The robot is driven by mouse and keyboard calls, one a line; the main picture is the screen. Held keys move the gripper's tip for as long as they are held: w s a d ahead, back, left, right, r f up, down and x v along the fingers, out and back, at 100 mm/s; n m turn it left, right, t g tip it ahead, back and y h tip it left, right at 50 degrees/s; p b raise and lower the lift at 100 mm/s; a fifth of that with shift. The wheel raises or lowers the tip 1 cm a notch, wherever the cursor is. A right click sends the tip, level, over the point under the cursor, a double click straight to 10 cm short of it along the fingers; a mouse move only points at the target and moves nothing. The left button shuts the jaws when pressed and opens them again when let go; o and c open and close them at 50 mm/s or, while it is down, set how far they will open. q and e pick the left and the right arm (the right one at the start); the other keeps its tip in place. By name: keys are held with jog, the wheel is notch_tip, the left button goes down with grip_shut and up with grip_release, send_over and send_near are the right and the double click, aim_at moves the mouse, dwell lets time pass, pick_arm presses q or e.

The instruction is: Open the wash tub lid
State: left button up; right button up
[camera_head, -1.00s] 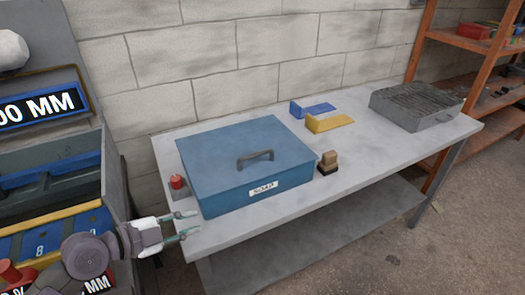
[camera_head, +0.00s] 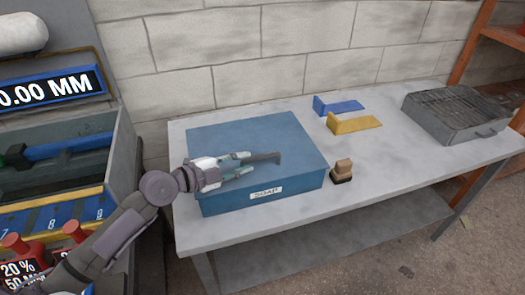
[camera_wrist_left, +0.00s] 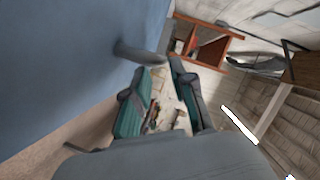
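The wash tub is a blue box (camera_head: 255,205) on the bench with a white label on its front. Its flat blue lid (camera_head: 270,128) is shut and has a dark bar handle (camera_head: 268,158). My left gripper (camera_head: 250,162) is over the lid from the left, open, with its fingertips at the handle. In the left wrist view the two green-padded fingers (camera_wrist_left: 162,68) stand apart. The handle (camera_wrist_left: 138,52) shows just beyond the fingertips, against the blue lid. I cannot tell whether the fingers touch it. My right gripper is not in view.
A brush with a wooden top (camera_head: 342,171) stands right of the tub. Blue (camera_head: 340,106) and yellow (camera_head: 355,125) brackets lie behind it. A grey grated box (camera_head: 455,118) is at the bench's right. Front bench top (camera_head: 400,175) is clear.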

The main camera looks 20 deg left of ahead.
aim_at(254, 160)
pick_arm(q)
jog(key=p+x, duration=0.1)
jog(key=x, duration=0.4)
jog(key=shift+w+d, duration=0.25)
jog(key=shift+w+d+f, duration=0.15)
jog(key=shift+w+d, duration=0.1)
jog(key=shift+w, duration=0.05)
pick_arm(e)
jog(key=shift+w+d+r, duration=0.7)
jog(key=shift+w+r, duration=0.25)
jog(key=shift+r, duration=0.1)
pick_arm(q)
jog(key=shift+c, duration=0.2)
grip_shut()
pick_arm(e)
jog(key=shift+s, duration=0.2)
